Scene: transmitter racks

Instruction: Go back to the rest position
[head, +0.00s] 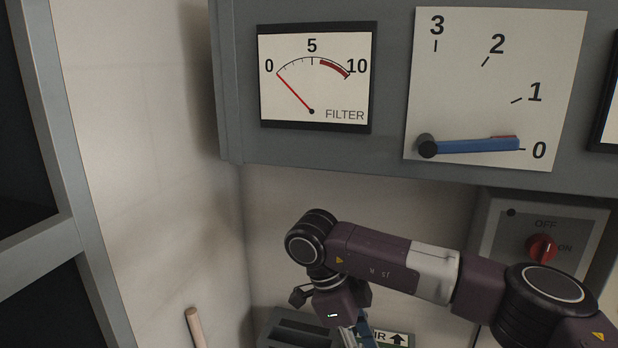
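My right arm comes in from the right across the lower part of the head view, below the grey cabinet. My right gripper (345,335) hangs downward from the purple wrist at the bottom edge. Its fingertips are cut off or hidden, so I cannot tell whether it is open or shut, or whether it touches the thing below it. My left gripper is not in view.
A grey cabinet (240,100) carries a FILTER gauge (330,105) reading 0 and a blue lever (475,145) pointing at 0. A red OFF/ON knob (541,248) sits behind my arm at right. An arrow label (397,339) and a wooden rod (195,328) show below.

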